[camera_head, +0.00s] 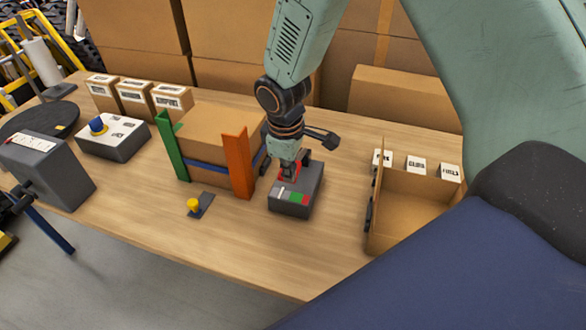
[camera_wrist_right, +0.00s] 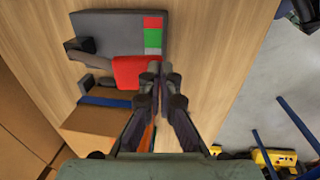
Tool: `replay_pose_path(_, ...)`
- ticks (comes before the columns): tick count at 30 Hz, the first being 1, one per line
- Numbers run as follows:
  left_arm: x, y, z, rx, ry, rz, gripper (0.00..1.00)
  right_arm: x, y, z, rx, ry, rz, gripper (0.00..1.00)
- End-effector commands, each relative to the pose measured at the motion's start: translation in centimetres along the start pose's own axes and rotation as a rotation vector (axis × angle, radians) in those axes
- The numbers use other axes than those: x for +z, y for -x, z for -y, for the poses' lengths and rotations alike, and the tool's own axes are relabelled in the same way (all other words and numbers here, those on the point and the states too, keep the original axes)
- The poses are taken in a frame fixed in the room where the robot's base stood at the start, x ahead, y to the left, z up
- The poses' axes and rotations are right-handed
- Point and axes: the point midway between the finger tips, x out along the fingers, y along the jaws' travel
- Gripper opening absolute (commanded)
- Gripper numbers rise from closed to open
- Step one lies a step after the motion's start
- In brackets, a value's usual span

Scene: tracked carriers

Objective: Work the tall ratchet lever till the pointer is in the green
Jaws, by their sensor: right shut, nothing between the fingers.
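The ratchet unit is a dark grey box (camera_head: 292,203) on the table, with a scale of grey, green and red patches (camera_head: 297,197); the scale also shows in the right wrist view (camera_wrist_right: 153,36). I cannot make out its pointer. The lever's red grip (camera_wrist_right: 135,72) shows in the right wrist view, with a dark bar running left from it. My right gripper (camera_wrist_right: 160,69) is shut and empty, its fingertips close beside the red grip's right end. I cannot tell whether they touch. In the head view my right gripper (camera_head: 287,166) partly hides the lever.
A carton (camera_head: 215,128) between a green post (camera_head: 170,146) and an orange post (camera_head: 239,163) stands close left of the unit. A yellow knob (camera_head: 193,205) is in front. An open carton (camera_head: 405,205) stands right. Bare table lies between the unit and the open carton.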

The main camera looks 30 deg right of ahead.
Motion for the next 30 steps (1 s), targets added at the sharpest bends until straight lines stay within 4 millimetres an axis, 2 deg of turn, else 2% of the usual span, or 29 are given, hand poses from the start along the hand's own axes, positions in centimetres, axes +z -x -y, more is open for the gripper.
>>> replay_pose_path(15,0.0,-0.8,0.0,0.0,0.0,0.0,0.64,-0.2,-3.5,1.6,0.0,0.001,0.0,0.0)
replay_pose_path(30,0.0,-1.0,0.0,0.0,0.0,0.0,0.64,0.2,-4.3,2.2,-0.005,-0.001,0.004,0.0)
